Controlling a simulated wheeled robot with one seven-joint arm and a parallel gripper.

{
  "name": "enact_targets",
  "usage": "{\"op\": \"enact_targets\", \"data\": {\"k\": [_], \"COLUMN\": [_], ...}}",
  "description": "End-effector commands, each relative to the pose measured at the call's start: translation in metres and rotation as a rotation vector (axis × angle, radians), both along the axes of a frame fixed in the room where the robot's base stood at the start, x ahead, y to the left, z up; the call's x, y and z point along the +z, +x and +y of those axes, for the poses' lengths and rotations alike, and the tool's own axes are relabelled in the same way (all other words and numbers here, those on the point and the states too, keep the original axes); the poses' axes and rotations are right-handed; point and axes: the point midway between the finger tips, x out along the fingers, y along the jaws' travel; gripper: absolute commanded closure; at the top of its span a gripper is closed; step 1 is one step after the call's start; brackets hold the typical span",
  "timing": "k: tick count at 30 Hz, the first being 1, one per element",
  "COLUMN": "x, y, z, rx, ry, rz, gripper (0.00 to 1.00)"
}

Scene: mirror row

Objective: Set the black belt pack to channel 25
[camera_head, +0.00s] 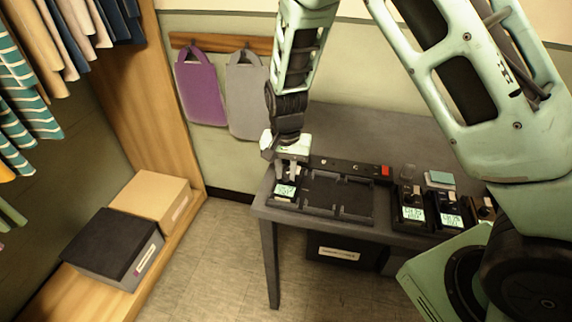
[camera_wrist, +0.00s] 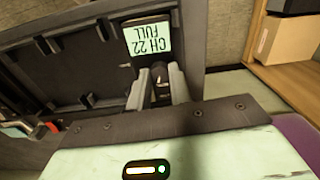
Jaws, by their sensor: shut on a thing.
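The black belt pack (camera_head: 283,191) sits at the left end of the dark tray on the table, its lit screen facing up. In the wrist view the belt pack (camera_wrist: 148,40) shows upside down, and its screen reads "CH 22 FULL". My gripper (camera_head: 290,174) is over the belt pack from above. In the wrist view my gripper (camera_wrist: 160,84) has its two fingers closed around the small dark knob (camera_wrist: 159,71) beside the screen. The fingers hide part of the knob.
The dark tray (camera_head: 372,208) has empty compartments right of the belt pack. Several other packs with lit screens, including one pack (camera_head: 411,196), stand further right. A red block (camera_head: 385,170) lies behind. Purple (camera_head: 201,88) and grey (camera_head: 247,95) bags hang on the wall.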

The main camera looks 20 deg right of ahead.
Motion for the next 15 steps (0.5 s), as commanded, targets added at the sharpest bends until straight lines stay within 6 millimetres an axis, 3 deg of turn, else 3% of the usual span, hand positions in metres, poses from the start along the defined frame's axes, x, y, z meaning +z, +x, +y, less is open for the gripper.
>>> {"op": "enact_targets", "data": {"k": [15], "x": [0.0014], "y": [0.0002], "z": [-0.0001], "rx": [-0.312], "ry": [0.0], "rz": [0.0], "gripper": [1.0]}}
